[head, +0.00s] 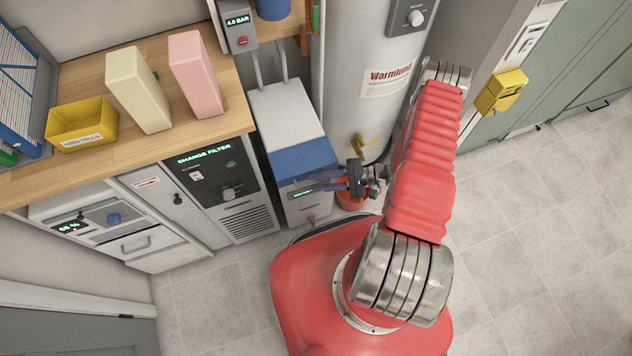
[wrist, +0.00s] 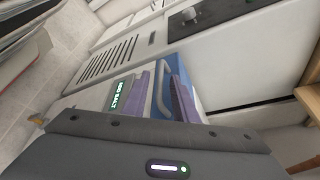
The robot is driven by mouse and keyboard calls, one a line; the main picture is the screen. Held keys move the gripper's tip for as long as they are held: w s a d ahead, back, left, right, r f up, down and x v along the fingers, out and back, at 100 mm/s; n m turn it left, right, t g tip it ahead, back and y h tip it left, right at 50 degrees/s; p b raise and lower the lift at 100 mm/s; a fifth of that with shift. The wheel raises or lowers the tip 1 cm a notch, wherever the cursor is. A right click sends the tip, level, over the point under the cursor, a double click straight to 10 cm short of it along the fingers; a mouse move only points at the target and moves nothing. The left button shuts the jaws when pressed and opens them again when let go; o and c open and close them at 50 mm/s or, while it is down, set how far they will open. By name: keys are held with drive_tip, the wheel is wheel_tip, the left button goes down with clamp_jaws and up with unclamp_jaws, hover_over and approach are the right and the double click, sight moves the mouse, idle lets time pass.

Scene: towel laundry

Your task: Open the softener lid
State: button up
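The softener is a white cabinet (head: 292,118) with a blue lid (head: 302,160) at its front top; the lid looks closed. The wrist view shows the blue lid (wrist: 183,78) with its grey bar handle (wrist: 161,92) and a lit "ADD SALT" display (wrist: 121,94) beside it. My gripper (head: 316,184) reaches in from the right at the softener's front, just below the lid. In the wrist view, the purple fingers of my gripper (wrist: 162,100) stand apart, one on each side of the handle. A gap shows between them; contact with the handle cannot be told.
A wooden counter (head: 75,83) at left carries a cream carton (head: 138,90), a pink carton (head: 195,74) and a yellow bin (head: 82,124). A "CHANGE FILTER" unit (head: 210,180) stands left of the softener. A white tank (head: 358,70) stands close behind on the right.

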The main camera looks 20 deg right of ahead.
drive_tip(key=shift+w+a+f, duration=0.1)
drive_tip(key=shift+a, duration=0.3)
drive_tip(key=shift+c, duration=0.6)
clamp_jaws()
drive_tip(key=shift+f, duration=0.1)
idle(0.5)
